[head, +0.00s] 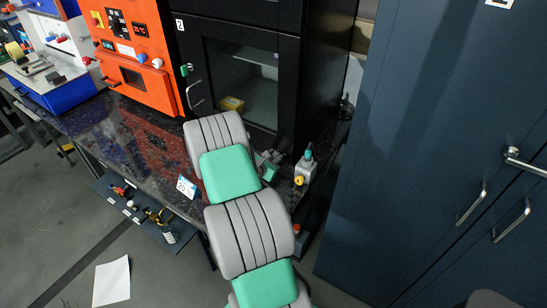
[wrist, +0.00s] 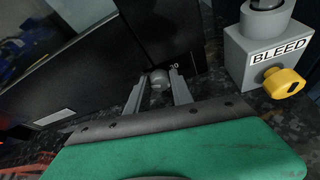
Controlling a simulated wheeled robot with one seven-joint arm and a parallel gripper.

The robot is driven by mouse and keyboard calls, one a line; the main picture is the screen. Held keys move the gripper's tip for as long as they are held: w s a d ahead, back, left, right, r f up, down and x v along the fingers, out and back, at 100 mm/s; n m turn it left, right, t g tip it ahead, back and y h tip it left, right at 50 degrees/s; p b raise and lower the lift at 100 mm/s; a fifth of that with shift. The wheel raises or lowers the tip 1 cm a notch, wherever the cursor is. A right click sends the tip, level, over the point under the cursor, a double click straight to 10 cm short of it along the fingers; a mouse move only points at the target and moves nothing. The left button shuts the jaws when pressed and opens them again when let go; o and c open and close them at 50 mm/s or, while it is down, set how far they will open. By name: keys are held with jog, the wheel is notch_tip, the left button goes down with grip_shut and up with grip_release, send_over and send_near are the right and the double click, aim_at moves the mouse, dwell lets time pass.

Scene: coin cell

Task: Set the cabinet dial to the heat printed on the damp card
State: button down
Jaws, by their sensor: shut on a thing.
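The black cabinet (head: 290,70) has a glass door and a small "2" label. A grey round dial (wrist: 158,77) sits low on its black front in the wrist view, with a small "0" mark beside it. My gripper (wrist: 158,90) is shut on this dial, one grey finger on either side. In the head view my gripper (head: 270,160) is at the cabinet's lower front and the dial is hard to make out. A small white card (head: 187,187) stands at the front edge of the counter, with print that looks like "20" and a mark I cannot read surely.
A grey box marked BLEED (wrist: 270,50) with a yellow knob (wrist: 283,82) stands close to the right of my gripper. An orange panel (head: 135,55) is left of the cabinet. A dark blue locker (head: 440,130) stands at right. The speckled counter (head: 125,140) is mostly bare at left.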

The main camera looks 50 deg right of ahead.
jog(key=shift+s+f+m+t+b, duration=0.1)
jog(key=shift+m+t+b, duration=0.55)
jog(key=shift+m, duration=0.35)
jog(key=c, duration=1.1)
grip_release()
